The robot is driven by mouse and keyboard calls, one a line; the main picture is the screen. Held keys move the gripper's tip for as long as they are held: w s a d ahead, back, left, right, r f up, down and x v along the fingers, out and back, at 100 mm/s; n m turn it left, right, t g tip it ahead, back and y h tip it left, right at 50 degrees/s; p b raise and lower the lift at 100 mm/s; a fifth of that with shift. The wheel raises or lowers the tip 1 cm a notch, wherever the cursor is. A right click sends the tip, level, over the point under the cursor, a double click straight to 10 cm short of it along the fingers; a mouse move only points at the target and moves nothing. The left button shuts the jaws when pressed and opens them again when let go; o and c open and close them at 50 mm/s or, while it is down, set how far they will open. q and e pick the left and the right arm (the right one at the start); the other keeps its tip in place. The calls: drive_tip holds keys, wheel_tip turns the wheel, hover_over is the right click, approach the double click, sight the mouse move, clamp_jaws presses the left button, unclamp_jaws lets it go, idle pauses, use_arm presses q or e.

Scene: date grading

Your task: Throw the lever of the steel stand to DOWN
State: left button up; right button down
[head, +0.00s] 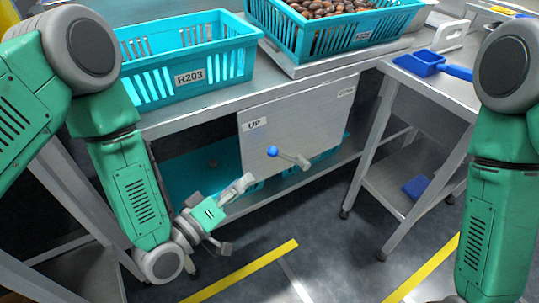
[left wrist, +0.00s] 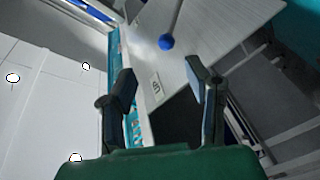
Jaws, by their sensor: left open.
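The steel stand's panel (head: 300,115) faces me under the bench top. It bears an "UP" label (head: 257,124) at its upper left and a second label (head: 346,91), too small to read, at its upper right. The lever (head: 291,157) has a blue knob (head: 273,151) and points left from its pivot, on the UP side. My left gripper (head: 237,214) is open and empty, below and left of the knob, apart from it. In the left wrist view the knob (left wrist: 166,42) lies beyond the open fingers, near the "UP" label (left wrist: 156,86). My right gripper is out of view.
An empty teal crate R203 (head: 190,78) and a teal crate of dates (head: 325,42) stand above the panel. A side table (head: 455,90) with a blue scoop (head: 425,62) is at right. The floor in front has yellow lines (head: 245,272) and is clear.

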sight(268, 152)
use_arm(q)
drive_tip(key=b+x, duration=0.1)
drive_tip(key=x, duration=0.5)
drive_tip(key=shift+a+f+b, duration=0.1)
drive_tip(key=shift+f+b, duration=0.1)
drive_tip(key=shift+b, duration=0.15)
drive_tip(key=w+b, duration=0.1)
drive_tip(key=w, duration=0.2)
drive_tip(key=shift+w+f, duration=0.1)
drive_tip(key=shift+w, duration=0.25)
drive_tip(key=shift+w+d+b, duration=0.25)
drive_tip(key=shift+w+d, duration=0.1)
drive_tip(key=shift+d, duration=0.25)
drive_tip(key=shift+w+d+b, duration=0.2)
drive_tip(key=shift+w+d, duration=0.2)
drive_tip(key=shift+d, duration=0.65)
drive_tip(key=shift+a, duration=0.8)
clamp_jaws()
drive_tip(key=shift+d, duration=0.1)
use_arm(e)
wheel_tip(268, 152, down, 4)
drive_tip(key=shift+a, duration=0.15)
